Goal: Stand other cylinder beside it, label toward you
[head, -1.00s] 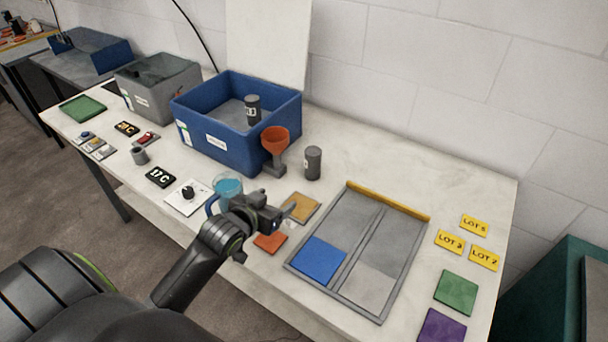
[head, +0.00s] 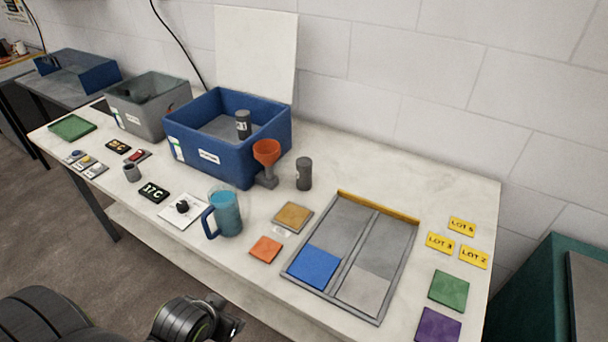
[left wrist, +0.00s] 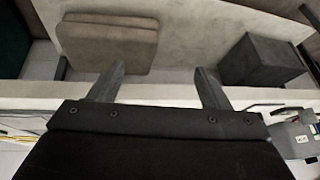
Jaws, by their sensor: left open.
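One dark grey cylinder (head: 243,125) stands upright in the blue bin (head: 213,167), with a pale label facing my view. My left gripper (head: 232,328) is low at the bottom of the head view, in front of the table and far from both cylinders. In the left wrist view its two fingers (left wrist: 158,85) are apart with nothing between them. My right gripper is not in view.
A blue-filled jug (head: 227,213) and a divided tray (head: 378,250) are nearer the front. The table behind the tray is clear. A grey bin (head: 148,105) stands at the left.

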